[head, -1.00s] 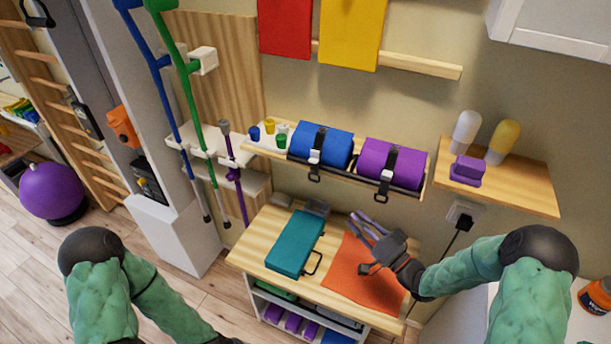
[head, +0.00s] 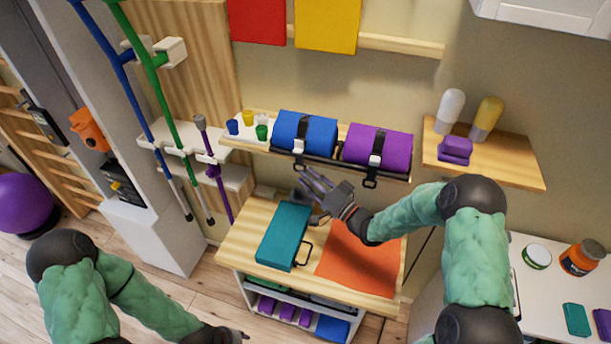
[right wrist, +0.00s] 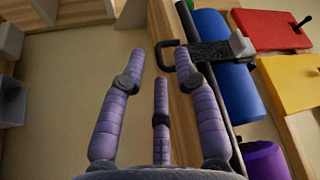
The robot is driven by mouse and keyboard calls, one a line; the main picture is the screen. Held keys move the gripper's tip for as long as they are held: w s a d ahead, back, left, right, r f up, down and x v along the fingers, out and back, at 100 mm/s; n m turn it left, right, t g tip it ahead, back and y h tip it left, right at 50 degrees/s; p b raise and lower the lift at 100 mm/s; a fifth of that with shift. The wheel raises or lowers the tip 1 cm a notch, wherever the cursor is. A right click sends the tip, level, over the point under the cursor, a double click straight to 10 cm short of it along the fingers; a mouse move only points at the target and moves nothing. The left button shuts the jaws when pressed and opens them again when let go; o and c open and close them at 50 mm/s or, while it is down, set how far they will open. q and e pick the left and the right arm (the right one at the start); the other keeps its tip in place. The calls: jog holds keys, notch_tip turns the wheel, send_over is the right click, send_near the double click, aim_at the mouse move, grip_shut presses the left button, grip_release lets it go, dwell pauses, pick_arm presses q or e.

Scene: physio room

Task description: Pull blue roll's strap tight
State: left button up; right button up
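The blue roll (head: 310,132) lies on the wall shelf, with a black strap (head: 300,143) around it. The strap has a pale buckle and a dark pull loop hanging at the shelf's front. In the right wrist view the blue roll (right wrist: 222,65), strap (right wrist: 208,51) and pull loop (right wrist: 163,48) are seen close. My right gripper (head: 308,183) is open and empty, just below the loop; in the wrist view its fingers (right wrist: 160,60) are spread, with the loop near the right fingertip. I cannot tell whether they touch. My left gripper (head: 228,335) is at the bottom edge, its fingers unclear.
A purple roll (head: 378,148) with its own strap lies right of the blue one. Small cups (head: 248,118) stand at the shelf's left. Below, a table holds a teal case (head: 283,236) and an orange mat (head: 358,258). Crutches (head: 150,75) stand at left.

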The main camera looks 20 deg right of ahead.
jog(key=shift+w+a+r, duration=0.15)
jog(key=shift+w+a, duration=0.25)
jog(key=shift+w, duration=0.2)
grip_shut()
notch_tip(320, 180, down, 7)
jog(key=b, duration=0.5)
jog(key=shift+r, duration=0.15)
